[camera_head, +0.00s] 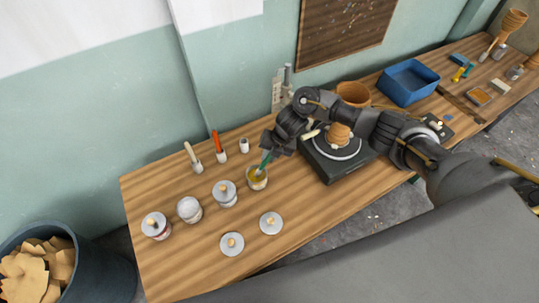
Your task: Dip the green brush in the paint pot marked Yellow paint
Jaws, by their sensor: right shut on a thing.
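The green brush (264,162) is held in my right gripper (270,150), which is shut on it. The brush tilts down to the left, with its lower end at the mouth of an open paint pot (258,181) with yellow inside. I cannot tell how deep the tip is. The pot's label is too small to read. My left gripper is not in view.
Left of this pot stand a lidded pot (225,197), a pale pot (189,210) and another lidded pot (156,228). Two loose lids (232,244) (271,223) lie in front. Behind are a wooden brush (191,155) and a red brush (216,145) in holders, plus an empty holder (244,146). A black turntable (325,165) stands right.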

